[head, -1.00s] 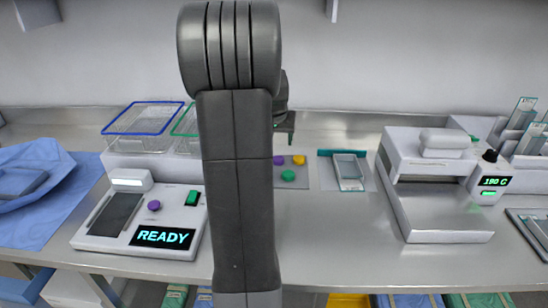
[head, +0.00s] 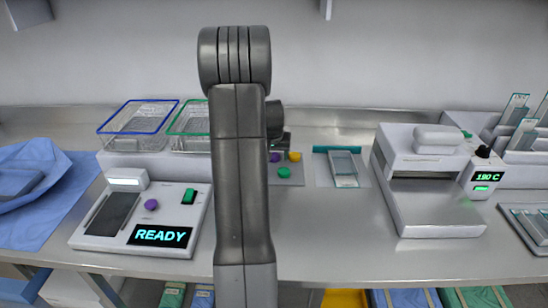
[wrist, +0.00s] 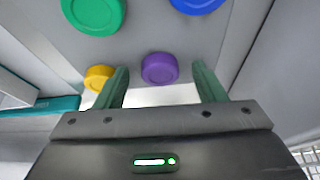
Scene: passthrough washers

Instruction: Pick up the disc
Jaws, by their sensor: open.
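Several small round discs lie on a grey mat. In the wrist view, the purple disc (wrist: 159,68) appears between the two green fingers of my open, empty gripper (wrist: 160,72). The yellow disc (wrist: 99,77) is just outside the left finger. The green disc (wrist: 93,15) and the blue disc (wrist: 197,5) are farther up, cut by the frame's top edge. In the head view, the purple (head: 274,157), yellow (head: 295,156) and green (head: 284,173) discs show right of my arm; the blue one is hidden there. My gripper is mostly hidden behind the arm.
A white device reading READY (head: 160,236) stands left, with wire baskets (head: 140,118) behind it. A glass slide holder (head: 344,167) lies right of the mat. A white heater reading 190 C (head: 432,180) stands farther right. The front middle of the steel bench is clear.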

